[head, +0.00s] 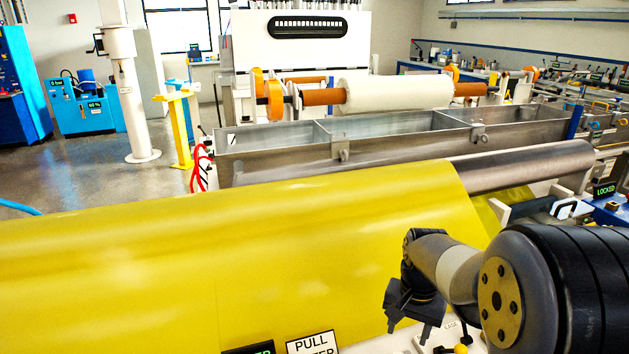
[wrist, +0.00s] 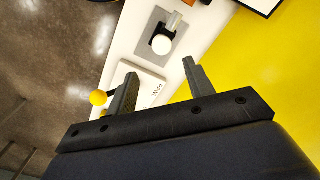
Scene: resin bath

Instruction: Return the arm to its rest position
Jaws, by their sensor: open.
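My arm reaches in from the lower right of the head view. My gripper (head: 410,328) points down in front of the yellow sheet, near the bottom edge. In the wrist view its two fingers (wrist: 159,70) stand apart with nothing gripped between them. Beyond the fingers are a white round knob (wrist: 161,45) on a grey plate (wrist: 147,37) and a small white labelled plate (wrist: 150,89). A yellow ball (wrist: 98,98) sits to the left of the left finger. The yellow ball also shows low in the head view (head: 460,349).
The wide yellow sheet (head: 220,250) fills the foreground, over a metal roller (head: 530,165). A metal trough (head: 270,155) and a white roll (head: 395,92) lie behind. A sign reading PULL (head: 311,343) stands at the bottom edge. Open floor (head: 100,178) is at the left.

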